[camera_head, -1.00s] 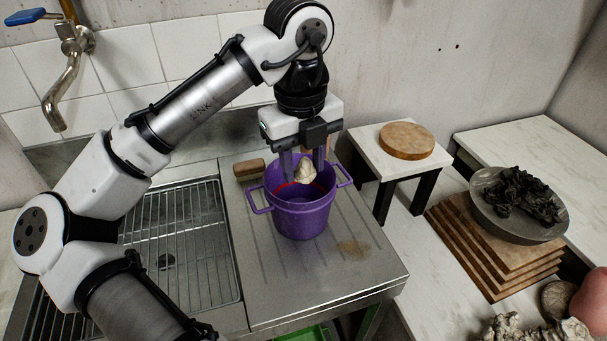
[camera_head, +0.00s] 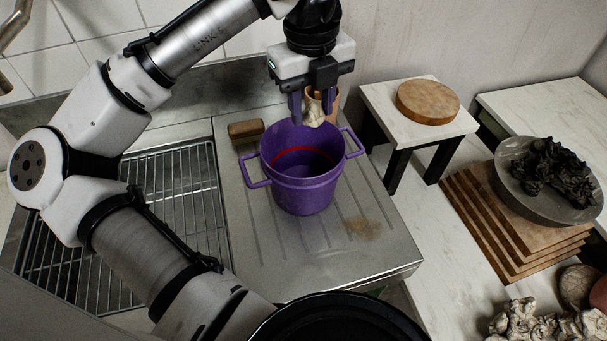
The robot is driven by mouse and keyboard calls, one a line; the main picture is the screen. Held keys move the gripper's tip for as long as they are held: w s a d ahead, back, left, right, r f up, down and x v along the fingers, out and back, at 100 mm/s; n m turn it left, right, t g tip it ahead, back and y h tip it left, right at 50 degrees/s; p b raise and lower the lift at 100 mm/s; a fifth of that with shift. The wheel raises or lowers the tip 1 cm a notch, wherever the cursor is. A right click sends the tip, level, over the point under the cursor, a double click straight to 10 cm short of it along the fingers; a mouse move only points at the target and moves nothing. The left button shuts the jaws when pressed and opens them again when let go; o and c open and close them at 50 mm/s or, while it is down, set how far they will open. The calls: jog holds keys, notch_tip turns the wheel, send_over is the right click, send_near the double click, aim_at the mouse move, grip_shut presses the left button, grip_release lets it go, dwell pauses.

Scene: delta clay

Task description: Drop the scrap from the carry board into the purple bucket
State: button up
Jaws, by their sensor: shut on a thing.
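My gripper (camera_head: 314,117) points down and is shut on a cream, lumpy scrap (camera_head: 313,110). It holds the scrap just above the back rim of the purple bucket, as seen from the head camera. The purple bucket (camera_head: 304,194) stands upright on the metal drainboard, its mouth open and a red line around its inside. Its floor is only partly visible. A bare round wooden board (camera_head: 428,102) lies on a small white-topped stand at right; I cannot tell if it is the carry board.
A wooden block (camera_head: 245,129) lies behind the bucket at left. An orange-brown object (camera_head: 334,104) shows partly behind the scrap. A wire-racked sink (camera_head: 176,215) is at left. Stacked boards (camera_head: 480,222) and a grey bowl (camera_head: 510,180) of dark scraps stand at right.

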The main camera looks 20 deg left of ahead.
notch_tip(320, 180, down, 2)
jog(key=shift+f+b, duration=0.15)
jog(key=shift+b, duration=0.55)
jog(key=o, duration=1.1)
jog(key=shift+r, duration=0.2)
jog(key=r, duration=0.6)
jog(key=r+p, duration=0.1)
jog(key=r, duration=0.6)
jog(key=shift+s+a+r, duration=0.1)
jog(key=shift+a+r, duration=0.1)
jog(key=shift+r, duration=0.1)
